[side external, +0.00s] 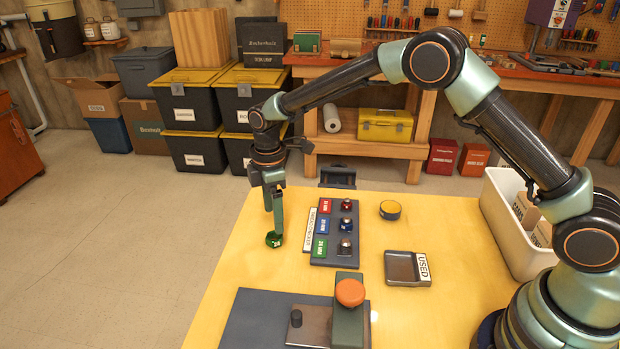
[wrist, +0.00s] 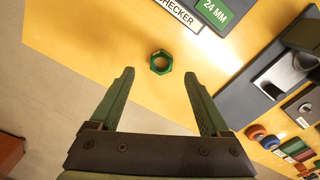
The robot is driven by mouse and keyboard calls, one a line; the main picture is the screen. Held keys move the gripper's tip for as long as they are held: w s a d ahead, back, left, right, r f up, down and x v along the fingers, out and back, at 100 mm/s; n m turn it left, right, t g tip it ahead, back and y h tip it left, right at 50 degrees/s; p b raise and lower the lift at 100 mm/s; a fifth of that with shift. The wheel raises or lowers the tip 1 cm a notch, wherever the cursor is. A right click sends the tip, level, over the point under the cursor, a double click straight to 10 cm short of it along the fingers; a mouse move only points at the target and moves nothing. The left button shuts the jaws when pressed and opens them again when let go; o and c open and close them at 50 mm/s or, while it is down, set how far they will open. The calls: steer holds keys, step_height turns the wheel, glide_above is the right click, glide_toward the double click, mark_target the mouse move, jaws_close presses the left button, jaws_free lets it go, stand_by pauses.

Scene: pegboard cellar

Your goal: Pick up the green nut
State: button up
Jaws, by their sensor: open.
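The green nut (wrist: 160,54) is a hexagonal ring lying flat on the yellow table, near its edge. In the wrist view it lies beyond and between my two fingertips, with clear space on both sides. In the side view the green nut (side external: 274,240) shows at the table's left edge, just below my fingers. My gripper (wrist: 160,75) is open and empty. In the side view my gripper (side external: 275,220) points down over the nut, and the fingers overlap in sight, so the exact gap above the nut cannot be told.
A dark checker board (side external: 325,258) with red, blue and green labels and several pieces stands right of the nut. A white bin (side external: 505,215) stands at right.

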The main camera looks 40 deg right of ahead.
steer(key=shift+s+f, duration=0.1)
steer(key=shift+f, duration=2.7)
jaws_close()
